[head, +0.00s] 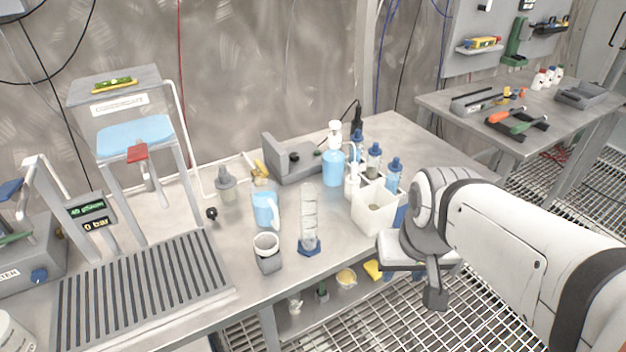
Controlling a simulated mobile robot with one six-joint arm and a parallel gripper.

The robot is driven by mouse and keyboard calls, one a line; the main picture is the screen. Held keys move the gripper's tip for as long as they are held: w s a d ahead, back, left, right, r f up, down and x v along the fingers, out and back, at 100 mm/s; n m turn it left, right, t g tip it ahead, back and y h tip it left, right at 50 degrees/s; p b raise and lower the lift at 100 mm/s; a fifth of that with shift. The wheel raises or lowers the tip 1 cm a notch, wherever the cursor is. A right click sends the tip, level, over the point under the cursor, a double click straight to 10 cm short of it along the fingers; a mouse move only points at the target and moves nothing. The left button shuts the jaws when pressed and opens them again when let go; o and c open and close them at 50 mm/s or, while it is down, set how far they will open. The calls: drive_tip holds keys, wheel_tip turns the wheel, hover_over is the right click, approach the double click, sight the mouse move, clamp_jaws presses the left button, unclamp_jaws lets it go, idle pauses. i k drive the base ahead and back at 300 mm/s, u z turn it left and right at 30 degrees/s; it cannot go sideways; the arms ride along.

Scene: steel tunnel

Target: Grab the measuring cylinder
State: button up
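The measuring cylinder (308,212) is a tall, clear tube with a dark blue foot. It stands upright near the front edge of the steel table. My arm comes in from the right, and my gripper (422,265) is at its end, to the right of the cylinder and apart from it. The fingers are mostly hidden by the gripper's own body, so whether they are open or shut does not show. Nothing is seen held in it.
A grey-white cup (267,253) and a blue jug (265,208) stand left of the cylinder. A white square container (374,212) and several bottles stand to its right, between it and my gripper. A slotted drain grate (140,290) fills the front left.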

sight(308, 245)
drive_tip(key=z, duration=0.05)
drive_tip(key=k, duration=0.85)
drive_tip(key=u, duration=0.35)
drive_tip(key=i, duration=1)
drive_tip(key=u, duration=0.05)
